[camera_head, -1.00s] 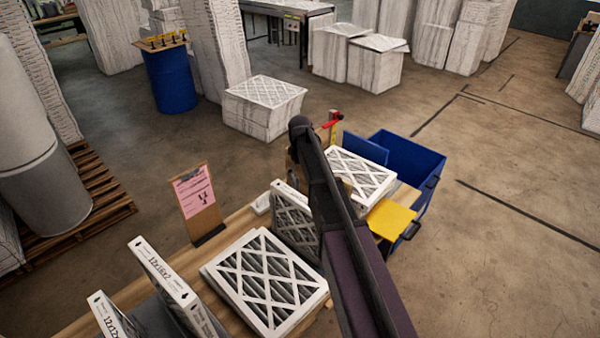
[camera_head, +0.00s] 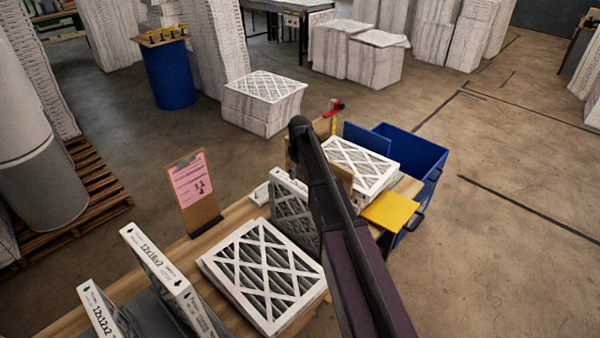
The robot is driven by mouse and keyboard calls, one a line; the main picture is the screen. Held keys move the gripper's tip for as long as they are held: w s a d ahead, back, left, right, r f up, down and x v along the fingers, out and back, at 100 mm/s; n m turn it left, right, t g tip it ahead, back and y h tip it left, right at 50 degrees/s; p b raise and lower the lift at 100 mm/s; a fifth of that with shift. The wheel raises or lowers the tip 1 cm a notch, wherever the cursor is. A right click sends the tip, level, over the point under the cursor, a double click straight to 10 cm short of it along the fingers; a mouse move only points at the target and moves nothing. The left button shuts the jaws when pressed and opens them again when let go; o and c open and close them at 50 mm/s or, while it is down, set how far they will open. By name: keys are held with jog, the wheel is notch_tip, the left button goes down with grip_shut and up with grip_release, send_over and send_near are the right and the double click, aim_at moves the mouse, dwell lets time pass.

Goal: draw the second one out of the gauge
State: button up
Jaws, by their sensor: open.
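A wooden fixture with a yellow upright strip and a red piece (camera_head: 334,108) stands at the far end of the bench; it may be the gauge, but my arm covers much of it. White-framed pleated filters (camera_head: 362,163) lie flat there in a small stack, just right of my arm. Another filter (camera_head: 291,211) stands on edge left of my arm and is partly covered by it. My dark arm crosses the middle, and my gripper does not show. Which filter is the second one I cannot tell.
A yellow plate (camera_head: 390,210) and a blue bin (camera_head: 418,160) are at the right. A clipboard with a pink sheet (camera_head: 193,188) stands on the wooden bench (camera_head: 205,243). Upright filters labelled 12x16x2 (camera_head: 160,262) are at the lower left.

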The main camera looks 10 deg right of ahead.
aim_at(300, 186)
jog(key=shift+f+b, duration=4.5)
jog(key=shift+f, duration=0.35)
jog(key=shift+r, duration=0.1)
